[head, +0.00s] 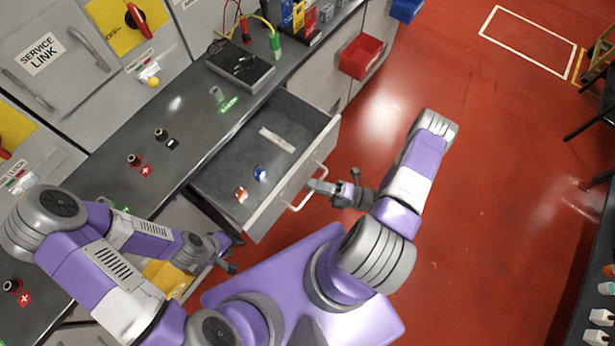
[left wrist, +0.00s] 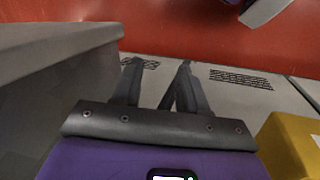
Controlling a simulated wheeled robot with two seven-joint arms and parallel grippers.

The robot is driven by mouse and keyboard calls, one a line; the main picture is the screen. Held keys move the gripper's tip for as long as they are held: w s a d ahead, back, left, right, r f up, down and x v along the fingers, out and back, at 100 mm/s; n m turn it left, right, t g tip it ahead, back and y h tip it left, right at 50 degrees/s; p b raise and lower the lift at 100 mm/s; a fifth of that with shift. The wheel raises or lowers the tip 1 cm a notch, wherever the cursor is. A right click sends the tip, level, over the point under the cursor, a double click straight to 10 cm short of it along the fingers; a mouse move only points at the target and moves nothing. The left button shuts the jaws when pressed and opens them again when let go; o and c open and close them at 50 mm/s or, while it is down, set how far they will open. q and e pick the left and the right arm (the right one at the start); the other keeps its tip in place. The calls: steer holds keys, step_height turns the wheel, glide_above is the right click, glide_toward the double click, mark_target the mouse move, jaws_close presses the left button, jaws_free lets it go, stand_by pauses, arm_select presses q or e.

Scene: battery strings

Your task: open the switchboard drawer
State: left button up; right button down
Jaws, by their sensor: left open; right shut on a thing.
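The switchboard drawer (head: 277,207) is pulled out from under the grey worktop in the head view, its inside showing. Its pale bar handle (head: 303,204) is on the front panel. My right gripper (head: 318,187) is at the handle, shut on it. My left gripper (head: 233,254) is open and empty, low beside the drawer's near end. In the left wrist view its two fingers (left wrist: 160,85) are apart with nothing between them.
Inside the drawer lie a blue item (head: 260,173), an orange-and-white item (head: 241,195) and a pale strip (head: 277,140). A red bin (head: 361,56) hangs beyond the drawer. A yellow thing (left wrist: 292,145) is right of my left gripper.

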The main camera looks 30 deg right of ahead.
steer(key=shift+s+d, duration=0.15)
steer(key=shift+s, duration=0.05)
steer(key=c, duration=1.2)
jaws_free()
steer(key=shift+o, duration=0.2)
steer(key=v, duration=0.7)
steer(key=shift+d, duration=0.25)
steer(key=shift+s, duration=0.15)
